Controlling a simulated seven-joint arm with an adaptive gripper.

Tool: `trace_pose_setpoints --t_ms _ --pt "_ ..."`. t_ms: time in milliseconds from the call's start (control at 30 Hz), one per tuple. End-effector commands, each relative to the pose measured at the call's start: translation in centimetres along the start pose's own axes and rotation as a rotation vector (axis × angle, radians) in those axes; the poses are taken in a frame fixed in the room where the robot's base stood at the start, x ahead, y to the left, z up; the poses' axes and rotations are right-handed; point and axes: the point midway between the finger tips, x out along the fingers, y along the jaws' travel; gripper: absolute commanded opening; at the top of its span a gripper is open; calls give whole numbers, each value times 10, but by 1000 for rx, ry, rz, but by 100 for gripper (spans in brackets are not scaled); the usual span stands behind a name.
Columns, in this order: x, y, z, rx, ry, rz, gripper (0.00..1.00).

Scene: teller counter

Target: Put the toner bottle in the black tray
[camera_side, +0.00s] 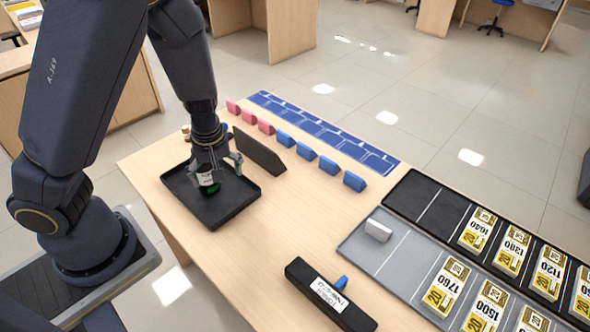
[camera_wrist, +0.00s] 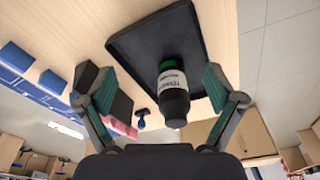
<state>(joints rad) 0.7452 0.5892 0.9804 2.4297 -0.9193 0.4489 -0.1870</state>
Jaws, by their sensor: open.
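The toner bottle (camera_side: 207,180) is dark with a white label and a green band at its lower end. It stands inside the black tray (camera_side: 229,212) at the left of the table, its green end at the tray floor. My gripper (camera_side: 214,168) is above the tray with its fingers spread around the bottle's upper part. In the wrist view the bottle (camera_wrist: 172,92) is between the open fingers (camera_wrist: 152,84), nearer the right one, with a gap to the left one. The tray (camera_wrist: 136,48) shows behind it. The bottle's top is partly hidden in the side view.
A dark upright panel (camera_side: 259,151) stands close behind the tray. Pink blocks (camera_side: 249,117) and blue blocks (camera_side: 307,151) line up beyond it. A labelled black box (camera_side: 323,297) lies at the front. A grey tray (camera_side: 400,268) is at the right. The middle table is clear.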

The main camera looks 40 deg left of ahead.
Motion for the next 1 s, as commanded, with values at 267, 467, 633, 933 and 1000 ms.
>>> trace_pose_setpoints --t_ms 267,467,633,933,1000 --pt "-115 21 70 505 -277 355 92" --pt "-195 -9 67 888 -44 480 92" --pt "-229 -38 55 1063 203 426 92" --pt "-241 -51 49 1121 315 371 92" --pt "-241 -51 49 1121 314 372 92"
